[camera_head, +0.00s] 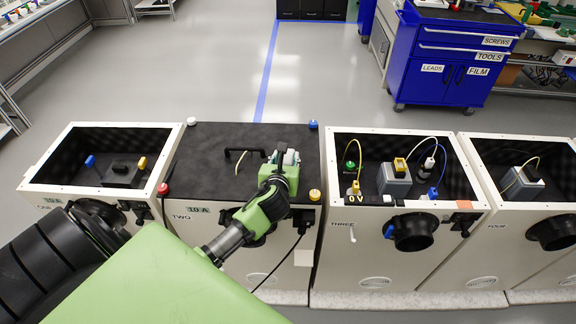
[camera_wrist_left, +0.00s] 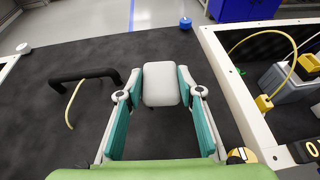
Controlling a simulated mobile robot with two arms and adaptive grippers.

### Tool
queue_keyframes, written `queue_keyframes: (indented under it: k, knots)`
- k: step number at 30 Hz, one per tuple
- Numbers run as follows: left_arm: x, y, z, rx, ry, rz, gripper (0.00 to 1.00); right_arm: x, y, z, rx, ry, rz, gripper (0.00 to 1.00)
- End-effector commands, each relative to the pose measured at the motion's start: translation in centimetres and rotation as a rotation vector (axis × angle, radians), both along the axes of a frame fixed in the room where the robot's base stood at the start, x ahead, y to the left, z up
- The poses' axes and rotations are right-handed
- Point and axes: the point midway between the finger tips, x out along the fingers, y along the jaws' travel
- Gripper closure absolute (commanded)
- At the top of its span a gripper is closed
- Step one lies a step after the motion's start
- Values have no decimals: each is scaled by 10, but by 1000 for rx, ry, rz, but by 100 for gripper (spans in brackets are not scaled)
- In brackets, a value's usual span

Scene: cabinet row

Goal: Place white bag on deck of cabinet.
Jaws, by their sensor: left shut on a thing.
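The white bag (camera_head: 291,157) is small and pale. My left gripper (camera_head: 284,158) is shut on it, above the right part of the black deck (camera_head: 205,150) of the cabinet labelled TWO. In the left wrist view the bag (camera_wrist_left: 161,84) sits between the two teal fingers of the left gripper (camera_wrist_left: 161,92). The deck (camera_wrist_left: 105,52) spreads out behind and below it. I cannot tell whether the bag touches the deck. My right gripper is not in view.
A black handle (camera_head: 243,151) and a thin pale loop (camera_head: 239,163) are on the deck, left of the bag. Coloured knobs stand at its corners, including a yellow one (camera_head: 315,195). The neighbouring cabinets are open boxes; THREE (camera_head: 330,165) holds wired devices. The deck's left part is clear.

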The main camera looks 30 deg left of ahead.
Motion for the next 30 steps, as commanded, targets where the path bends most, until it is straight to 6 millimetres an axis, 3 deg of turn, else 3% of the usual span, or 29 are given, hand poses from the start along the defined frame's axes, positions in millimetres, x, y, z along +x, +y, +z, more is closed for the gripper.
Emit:
queue_keyframes:
  k: [5, 11, 23, 24, 25, 30]
  knots:
    - [13, -2, -17, -3, 1, 1, 87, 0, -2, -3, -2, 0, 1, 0]
    - [11, -2, -38, -2, 1, -1, 87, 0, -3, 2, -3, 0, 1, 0]
    - [11, -1, -44, 0, 1, -1, 87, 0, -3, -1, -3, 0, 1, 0]
    - [11, -1, -42, -1, 1, -1, 56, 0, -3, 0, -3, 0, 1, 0]
    - [11, -1, -42, -1, 1, -1, 49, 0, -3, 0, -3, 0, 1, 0]
    - [11, -1, -42, -1, 1, -1, 49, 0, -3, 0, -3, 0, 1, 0]
